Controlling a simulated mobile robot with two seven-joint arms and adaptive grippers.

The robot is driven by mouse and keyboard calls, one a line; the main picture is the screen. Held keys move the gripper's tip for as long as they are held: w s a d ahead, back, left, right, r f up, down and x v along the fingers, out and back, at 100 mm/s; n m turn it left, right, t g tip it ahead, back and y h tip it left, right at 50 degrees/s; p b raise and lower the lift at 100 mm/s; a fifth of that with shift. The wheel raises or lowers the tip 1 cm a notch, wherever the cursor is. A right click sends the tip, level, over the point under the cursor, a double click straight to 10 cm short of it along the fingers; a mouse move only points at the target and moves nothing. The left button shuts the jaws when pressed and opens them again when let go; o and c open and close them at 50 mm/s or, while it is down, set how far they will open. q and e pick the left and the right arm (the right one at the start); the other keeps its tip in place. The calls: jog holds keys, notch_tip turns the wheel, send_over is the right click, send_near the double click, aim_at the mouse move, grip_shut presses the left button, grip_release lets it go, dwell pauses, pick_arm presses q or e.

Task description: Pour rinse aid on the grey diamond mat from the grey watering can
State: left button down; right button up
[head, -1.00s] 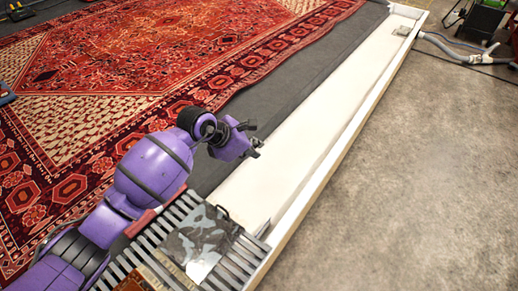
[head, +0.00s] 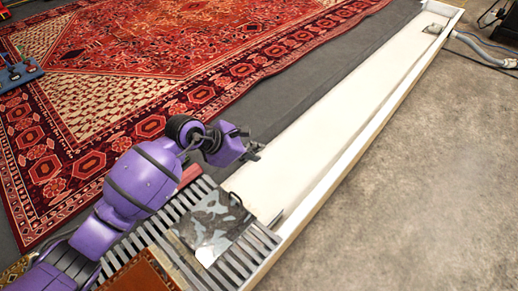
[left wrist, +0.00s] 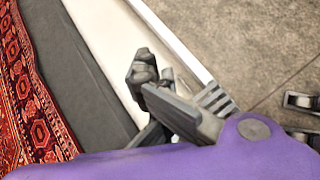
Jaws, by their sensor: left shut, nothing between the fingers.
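I see no grey watering can in either view, and nothing I can surely call the grey diamond mat. A small grey, black and white blotched piece (head: 213,226) lies on a slatted grate at the bottom middle of the head view. It has a dark loop at its far edge; I cannot tell if it is a mat. My left gripper (head: 254,150) is shut and empty, over the near end of the white trough and beyond the blotched piece. The left wrist view also shows this gripper (left wrist: 150,82).
The long white trough (head: 335,118) runs to the far right, with a small grey item (head: 433,29) at its end. The slatted grate (head: 258,243) spans its near end. A large red patterned rug (head: 180,45) lies left. Bare concrete (head: 430,180) is clear at right.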

pick_arm(q)
jog(key=shift+s+a+p, duration=1.6)
jog(key=shift+s+a, duration=4.7)
jog(key=shift+s, duration=0.8)
jog(key=shift+w+a+b, duration=1.75)
jog(key=shift+w+a, duration=1.25)
jog(key=shift+a, duration=0.2)
jog(key=w+d+b, duration=0.7)
jog(key=w+d, duration=0.8)
jog(key=w, duration=0.2)
jog(key=shift+w+d+r, duration=0.2)
jog(key=shift+d+r, duration=0.1)
pick_arm(e)
notch_tip(320, 180, down, 6)
jog(key=s, duration=0.2)
jog(key=shift+g, duration=0.3)
